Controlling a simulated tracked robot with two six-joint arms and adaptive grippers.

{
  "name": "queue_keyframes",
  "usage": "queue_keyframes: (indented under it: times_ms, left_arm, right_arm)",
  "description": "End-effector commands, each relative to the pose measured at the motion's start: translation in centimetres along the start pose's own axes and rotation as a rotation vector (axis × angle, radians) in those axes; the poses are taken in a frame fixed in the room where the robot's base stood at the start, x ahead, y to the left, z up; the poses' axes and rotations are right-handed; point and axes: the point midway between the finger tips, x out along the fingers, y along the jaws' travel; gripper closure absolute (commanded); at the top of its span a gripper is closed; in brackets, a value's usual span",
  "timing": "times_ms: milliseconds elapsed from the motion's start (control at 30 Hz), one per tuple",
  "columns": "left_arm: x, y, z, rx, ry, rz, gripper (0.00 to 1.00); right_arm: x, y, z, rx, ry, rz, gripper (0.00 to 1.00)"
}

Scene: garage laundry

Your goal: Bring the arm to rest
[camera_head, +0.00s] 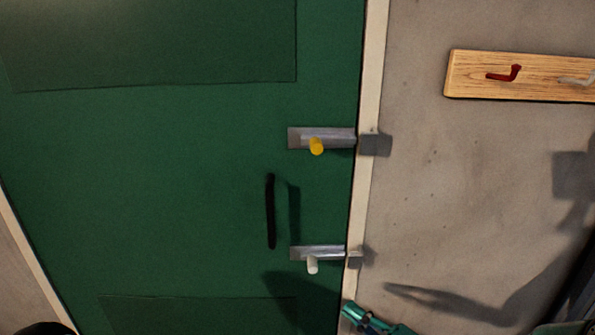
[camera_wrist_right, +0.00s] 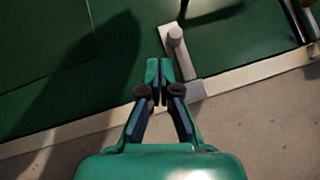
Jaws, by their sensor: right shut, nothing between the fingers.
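My right gripper (camera_head: 352,313) shows at the bottom edge of the head view, just below the lower bolt and by the door frame. In the right wrist view its teal fingers (camera_wrist_right: 159,72) are together with nothing between them. The lower bolt's white knob (camera_head: 312,265) is close above and left of it in the head view; it also shows in the right wrist view (camera_wrist_right: 175,36), just beyond the fingertips and apart from them as far as I can tell. My left gripper is not in view.
A green door (camera_head: 180,170) fills the left and middle. It carries a black handle (camera_head: 270,211) and an upper bolt with a yellow knob (camera_head: 316,146). A wooden rack (camera_head: 470,75) with a red hook (camera_head: 504,74) is on the grey wall at right. The wall below is bare.

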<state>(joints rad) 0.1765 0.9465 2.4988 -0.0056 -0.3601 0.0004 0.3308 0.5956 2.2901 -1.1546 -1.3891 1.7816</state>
Motion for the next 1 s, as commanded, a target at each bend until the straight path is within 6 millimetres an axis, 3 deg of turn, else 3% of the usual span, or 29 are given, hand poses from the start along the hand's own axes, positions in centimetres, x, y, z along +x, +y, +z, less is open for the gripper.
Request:
queue_keyframes:
  times_ms: [33, 133, 233, 400, 500, 600, 700, 800, 1000]
  left_arm:
    - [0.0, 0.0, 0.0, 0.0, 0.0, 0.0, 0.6]
    - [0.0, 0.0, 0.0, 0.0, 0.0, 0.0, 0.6]
    - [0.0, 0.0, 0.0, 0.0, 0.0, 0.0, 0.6]
    - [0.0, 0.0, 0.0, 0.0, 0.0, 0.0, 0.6]
    - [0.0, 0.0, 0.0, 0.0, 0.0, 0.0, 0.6]
    - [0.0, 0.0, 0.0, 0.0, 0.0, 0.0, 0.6]
    - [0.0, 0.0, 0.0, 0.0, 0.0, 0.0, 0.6]
    - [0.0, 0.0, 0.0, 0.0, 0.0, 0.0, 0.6]
    - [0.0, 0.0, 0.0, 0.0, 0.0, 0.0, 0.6]
  right_arm:
    - [0.7, 2.0, 0.9, 0.054, -0.007, 0.023, 1.0]
    - [1.1, 7.5, 0.8, 0.126, 0.087, 0.139, 1.0]
    - [-0.1, 14.4, 0.6, 0.074, 0.196, 0.354, 1.0]
    - [-6.4, 25.4, 2.2, -0.119, 0.224, 0.841, 1.0]
    - [-11.2, 29.5, 4.2, -0.22, 0.124, 1.104, 1.0]
    - [-15.3, 31.5, 6.2, -0.295, -0.025, 1.293, 1.0]
    - [-17.8, 32.1, 7.8, -0.357, -0.182, 1.395, 1.0]
    - [-19.1, 32.4, 8.8, -0.416, -0.313, 1.432, 1.0]
    - [-19.4, 32.4, 9.2, -0.502, -0.425, 1.424, 1.0]
